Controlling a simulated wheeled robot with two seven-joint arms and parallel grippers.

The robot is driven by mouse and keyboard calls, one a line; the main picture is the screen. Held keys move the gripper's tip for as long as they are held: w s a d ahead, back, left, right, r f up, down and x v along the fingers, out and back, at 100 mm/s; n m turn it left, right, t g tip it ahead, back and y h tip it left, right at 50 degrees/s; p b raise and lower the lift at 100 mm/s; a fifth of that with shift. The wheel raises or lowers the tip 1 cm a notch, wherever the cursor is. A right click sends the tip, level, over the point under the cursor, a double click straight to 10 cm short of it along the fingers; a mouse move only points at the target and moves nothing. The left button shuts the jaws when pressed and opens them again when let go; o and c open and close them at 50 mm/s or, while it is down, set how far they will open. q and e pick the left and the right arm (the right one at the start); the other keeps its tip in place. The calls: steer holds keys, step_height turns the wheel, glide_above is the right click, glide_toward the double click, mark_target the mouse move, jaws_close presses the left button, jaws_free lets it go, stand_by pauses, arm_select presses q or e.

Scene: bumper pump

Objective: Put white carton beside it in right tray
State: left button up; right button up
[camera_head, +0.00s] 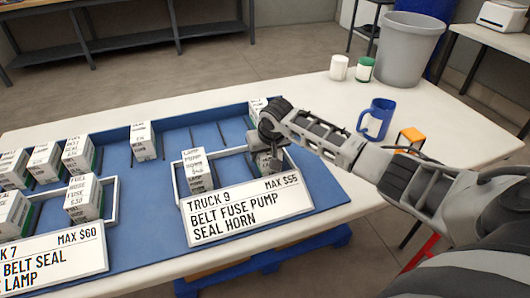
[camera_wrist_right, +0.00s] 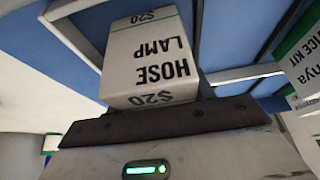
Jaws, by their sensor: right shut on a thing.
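The right tray is a white-rimmed frame (camera_head: 228,151) on the blue board, behind the sign (camera_head: 247,210) "TRUCK 9, BELT FUSE PUMP SEAL HORN, MAX $55". A white carton (camera_head: 195,172) stands at the tray's left end. My right gripper (camera_head: 266,154) is at the tray's right end, mostly hidden behind its own wrist in the head view. In the right wrist view the gripper (camera_wrist_right: 165,124) is shut on a white carton (camera_wrist_right: 148,60) printed "HOSE LAMP $20". I cannot tell whether that carton touches the tray floor. My left gripper is not in view.
Several white cartons stand along the blue board (camera_head: 312,176); one (camera_head: 257,108) is just behind my gripper. Another sign (camera_head: 55,258), "MAX $60", is at left.

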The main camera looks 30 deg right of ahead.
steer(key=shift+f, duration=0.1)
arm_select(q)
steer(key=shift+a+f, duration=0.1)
arm_select(e)
steer(key=o, duration=1.2)
steer(key=shift+c, duration=0.2)
steer(key=shift+r, duration=0.4)
steer(key=p+v, duration=0.1)
steer(key=v, duration=1)
steer(key=shift+s+a+r, duration=0.15)
steer(key=shift+s+r, duration=0.05)
steer(key=shift+s, duration=0.05)
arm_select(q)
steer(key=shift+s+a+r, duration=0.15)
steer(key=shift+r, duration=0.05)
arm_select(e)
steer(key=shift+f, duration=0.1)
